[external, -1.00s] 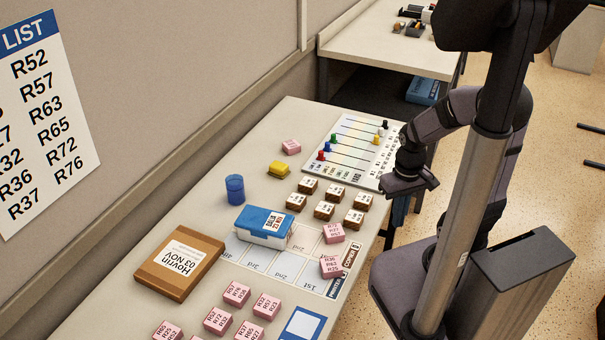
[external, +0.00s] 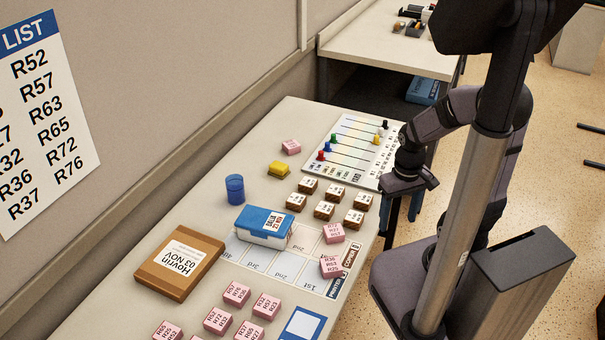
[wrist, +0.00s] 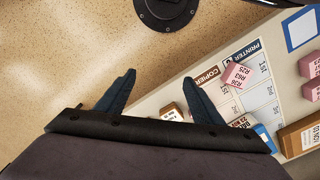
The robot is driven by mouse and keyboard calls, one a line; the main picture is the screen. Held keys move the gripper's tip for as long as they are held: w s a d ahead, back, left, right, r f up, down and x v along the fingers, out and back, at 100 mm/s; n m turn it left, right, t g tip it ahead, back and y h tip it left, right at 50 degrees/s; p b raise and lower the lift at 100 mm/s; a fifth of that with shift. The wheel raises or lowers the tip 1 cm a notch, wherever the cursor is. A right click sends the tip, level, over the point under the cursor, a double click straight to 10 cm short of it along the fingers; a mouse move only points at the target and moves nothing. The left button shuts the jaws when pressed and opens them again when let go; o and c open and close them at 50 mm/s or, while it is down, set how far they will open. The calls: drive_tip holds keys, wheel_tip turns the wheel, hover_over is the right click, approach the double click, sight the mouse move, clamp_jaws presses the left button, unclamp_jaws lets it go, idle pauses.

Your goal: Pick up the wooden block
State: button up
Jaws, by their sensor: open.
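Several small wooden blocks with white labelled tops stand in two rows on the table; one is the block (external: 324,211) in the middle of the near row. A brown-and-white block (wrist: 171,112) also shows partly in the wrist view, near my right finger; the gripper hides the rest of the group. My gripper (wrist: 158,76) is open with nothing between its fingers. In the external view my gripper (external: 409,184) hangs beyond the table's right edge, to the right of the blocks and apart from them.
Pink labelled blocks (external: 237,293) lie around the near table.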

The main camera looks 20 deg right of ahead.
drive_tip(key=w+a+n, duration=0.1)
drive_tip(key=w+n, duration=0.3)
drive_tip(key=n, duration=0.1)
drive_tip(key=w+a+f+n+p, duration=0.1)
drive_tip(key=w+a+n, duration=0.1)
drive_tip(key=w+n, duration=0.2)
drive_tip(key=w+a+n+p, duration=0.1)
drive_tip(key=w+n, duration=0.4)
drive_tip(key=n, duration=0.1)
drive_tip(key=shift+w+a+f+n, duration=0.1)
drive_tip(key=shift+a+f+n, duration=0.3)
drive_tip(key=shift+w+r+n, duration=0.15)
drive_tip(key=shift+w+n, duration=0.1)
drive_tip(key=shift+n, duration=1.95)
drive_tip(key=n, duration=0.6)
drive_tip(key=shift+n, duration=0.3)
